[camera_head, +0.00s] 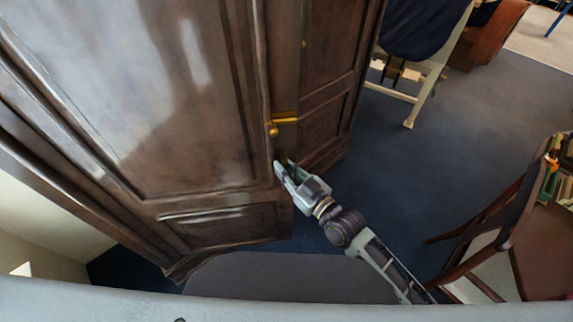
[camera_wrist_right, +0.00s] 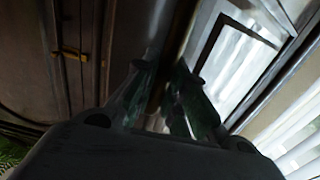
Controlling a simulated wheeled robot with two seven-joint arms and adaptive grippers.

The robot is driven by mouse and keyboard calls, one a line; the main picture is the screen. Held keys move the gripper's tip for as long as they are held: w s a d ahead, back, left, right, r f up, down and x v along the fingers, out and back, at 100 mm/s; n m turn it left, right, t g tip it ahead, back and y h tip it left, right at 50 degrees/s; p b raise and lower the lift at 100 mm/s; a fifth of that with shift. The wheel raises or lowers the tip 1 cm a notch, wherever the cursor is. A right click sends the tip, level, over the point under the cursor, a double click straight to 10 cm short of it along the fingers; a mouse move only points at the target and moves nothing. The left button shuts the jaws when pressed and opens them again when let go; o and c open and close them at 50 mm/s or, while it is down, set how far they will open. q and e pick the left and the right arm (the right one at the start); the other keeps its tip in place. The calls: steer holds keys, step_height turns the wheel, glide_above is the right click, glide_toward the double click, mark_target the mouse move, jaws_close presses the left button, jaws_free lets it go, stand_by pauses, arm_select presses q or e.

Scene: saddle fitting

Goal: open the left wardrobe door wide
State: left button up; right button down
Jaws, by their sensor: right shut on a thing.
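The left wardrobe door (camera_head: 190,100) is a large dark brown glossy panel at the left of the head view. Its free edge stands out from the right door (camera_head: 325,75), so it looks ajar. A brass handle (camera_head: 284,121) shows near that edge. My right gripper (camera_head: 284,166) is just below the handle, shut on the left door's edge. In the right wrist view its fingers (camera_wrist_right: 168,95) sit on both sides of a dark edge, with a brass handle (camera_wrist_right: 70,54) apart to the left. The exact contact is dark. My left gripper is not in view.
A wooden chair (camera_head: 490,235) and a table (camera_head: 545,240) with small items stand at the right. A pale-framed seat (camera_head: 425,90) is beyond the wardrobe. Blue carpet (camera_head: 405,160) between them is clear. A grey mat-like area (camera_head: 280,275) lies in front of the door.

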steer(key=shift+s, duration=0.15)
steer(key=c, duration=1.5)
jaws_free()
steer(key=shift+o, duration=0.2)
steer(key=shift+d, duration=0.1)
steer(key=v, duration=1.2)
